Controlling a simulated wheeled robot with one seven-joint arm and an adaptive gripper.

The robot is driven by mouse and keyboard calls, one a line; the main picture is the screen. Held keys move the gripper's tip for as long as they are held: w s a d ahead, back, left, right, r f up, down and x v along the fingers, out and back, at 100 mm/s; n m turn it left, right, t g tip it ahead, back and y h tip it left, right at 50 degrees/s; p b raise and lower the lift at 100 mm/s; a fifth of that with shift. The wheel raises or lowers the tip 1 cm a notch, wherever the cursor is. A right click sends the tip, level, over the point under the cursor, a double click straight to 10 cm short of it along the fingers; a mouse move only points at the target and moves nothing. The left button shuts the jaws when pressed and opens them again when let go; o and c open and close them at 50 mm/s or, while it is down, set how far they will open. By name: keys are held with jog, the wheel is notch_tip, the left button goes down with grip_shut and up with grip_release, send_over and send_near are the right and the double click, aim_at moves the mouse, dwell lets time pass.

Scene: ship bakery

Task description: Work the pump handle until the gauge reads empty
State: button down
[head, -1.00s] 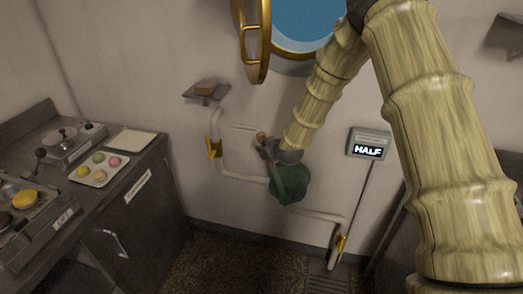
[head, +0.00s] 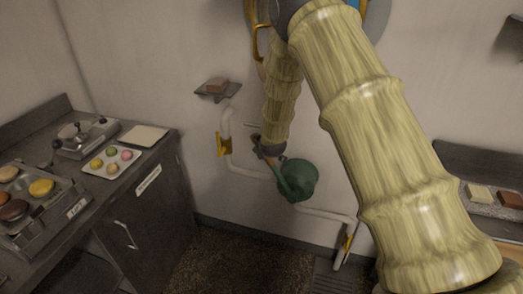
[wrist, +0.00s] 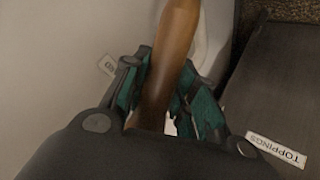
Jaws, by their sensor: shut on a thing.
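The green pump (head: 299,182) is fixed low on the wall, joined to white pipes. Its brown wooden handle (wrist: 172,55) runs up between my fingers in the wrist view. My gripper (wrist: 160,98) is shut on this handle. In the head view my gripper (head: 268,157) is small and dark, just up and left of the pump body, and the grip is partly hidden. The gauge is hidden behind my arm in the head view, so its present reading does not show.
A pipe with yellow valve levers (head: 224,145) (head: 347,243) runs along the wall. A small shelf (head: 216,92) juts out above. The counter (head: 150,165) at left holds a tray of coloured rounds (head: 97,168). Dark floor (head: 225,260) lies open below the pump.

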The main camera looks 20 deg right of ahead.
jog(key=shift+a, duration=0.15)
jog(key=c, duration=1.5)
grip_release()
jog(key=o, duration=0.4)
jog(key=shift+w+f, duration=0.15)
jog(key=shift+f, duration=0.05)
jog(key=shift+r, duration=0.15)
jog(key=shift+s, duration=0.2)
jog(key=v, duration=1.1)
jog(key=shift+s+r, duration=0.25)
